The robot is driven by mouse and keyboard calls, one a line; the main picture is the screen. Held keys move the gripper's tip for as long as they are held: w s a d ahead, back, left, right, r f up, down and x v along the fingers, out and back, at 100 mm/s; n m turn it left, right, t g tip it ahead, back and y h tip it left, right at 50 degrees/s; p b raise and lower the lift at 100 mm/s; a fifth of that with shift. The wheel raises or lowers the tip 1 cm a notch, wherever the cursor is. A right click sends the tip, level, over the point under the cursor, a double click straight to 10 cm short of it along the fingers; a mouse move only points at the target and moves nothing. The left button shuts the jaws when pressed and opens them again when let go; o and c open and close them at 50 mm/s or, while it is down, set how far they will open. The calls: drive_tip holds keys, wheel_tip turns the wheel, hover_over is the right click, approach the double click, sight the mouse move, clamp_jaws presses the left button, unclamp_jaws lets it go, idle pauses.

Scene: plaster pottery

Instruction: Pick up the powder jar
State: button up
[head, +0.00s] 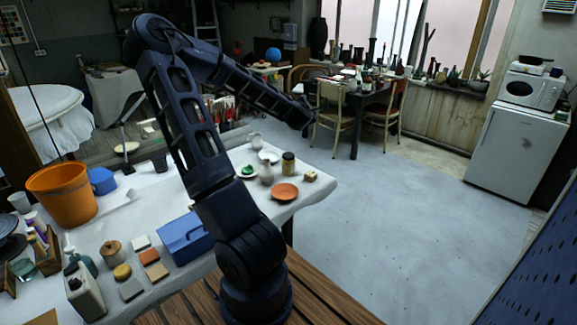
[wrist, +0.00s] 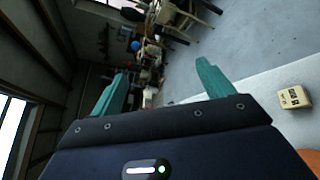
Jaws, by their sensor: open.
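A small jar (head: 288,163) with a dark upper part and yellowish body stands upright near the far right end of the white-covered table, behind the orange plate (head: 285,192). A squat tan lidded jar (head: 112,251) stands at the near left of the table. I cannot tell from labels which one is the powder jar. My gripper's teal fingers (wrist: 163,88) are spread apart with nothing between them. In the head view the end of my arm is raised above and beyond the table's far right end. Neither jar shows in the wrist view.
A white pitcher (head: 266,172) and a small tan box (head: 311,176) stand close to the dark-topped jar; the box also shows in the wrist view (wrist: 294,97). A blue toolbox (head: 185,239) and an orange bucket (head: 62,192) stand further left. Open floor (head: 390,225) lies right.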

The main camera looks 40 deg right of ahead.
drive_tip(key=w+a+r+n+t+y, duration=0.2)
drive_tip(key=a+r+n+t, duration=0.1)
drive_tip(key=r+n, duration=0.4)
drive_tip(key=w+a+r+n+t+y, duration=0.1)
drive_tip(key=w+a+r+n+t, duration=0.2)
drive_tip(key=r+n, duration=0.35)
drive_tip(key=n, duration=0.2)
approach(288, 153)
drive_tip(key=shift+s+f, duration=0.2)
drive_tip(key=shift+w+d+f, duration=0.1)
drive_tip(key=shift+w+f, duration=0.05)
drive_tip(key=shift+w, duration=0.1)
drive_tip(key=shift+x, duration=5.1)
drive_tip(key=c, duration=1.4)
drive_tip(key=shift+o, duration=0.2)
wheel_tip(288, 153, up, 20)
